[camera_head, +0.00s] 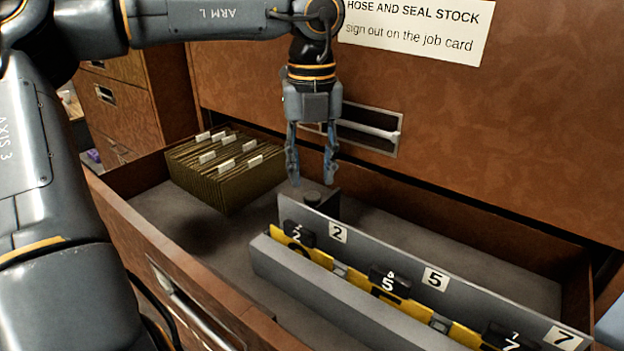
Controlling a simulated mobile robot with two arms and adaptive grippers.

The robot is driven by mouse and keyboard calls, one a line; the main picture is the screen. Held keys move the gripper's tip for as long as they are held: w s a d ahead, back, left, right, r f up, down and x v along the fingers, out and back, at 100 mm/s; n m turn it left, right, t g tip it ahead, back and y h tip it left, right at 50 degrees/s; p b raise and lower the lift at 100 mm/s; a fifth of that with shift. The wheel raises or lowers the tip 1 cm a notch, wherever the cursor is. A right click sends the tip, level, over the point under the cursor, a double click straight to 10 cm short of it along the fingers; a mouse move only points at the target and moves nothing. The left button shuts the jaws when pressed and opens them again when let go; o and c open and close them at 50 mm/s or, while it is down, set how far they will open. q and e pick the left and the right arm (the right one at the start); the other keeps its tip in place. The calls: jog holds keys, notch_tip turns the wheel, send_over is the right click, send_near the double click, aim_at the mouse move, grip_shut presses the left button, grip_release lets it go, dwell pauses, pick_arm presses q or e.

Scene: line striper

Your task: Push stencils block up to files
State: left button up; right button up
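The files (225,170), a block of olive folders with white tabs, stand at the far left end of an open drawer. The stencils block (345,300) is a long grey rack holding yellow and black stencils, with labels 2, 5 and 7 on its back plate. It lies toward the right of the drawer, with a gap of bare drawer floor between it and the files. My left gripper (312,180) points down, fingers apart and empty, above a dark knob (314,200) near the block's left end. Whether it touches the knob is unclear. My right gripper is out of view.
The drawer's front wall (180,270) has a metal handle. Bare drawer floor (470,255) shows behind the block.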

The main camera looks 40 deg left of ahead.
aim_at(312, 195)
pick_arm(q)
jog(key=shift+f+p, duration=0.35)
jog(key=shift+f, duration=1.55)
jog(key=shift+d, duration=0.1)
grip_shut()
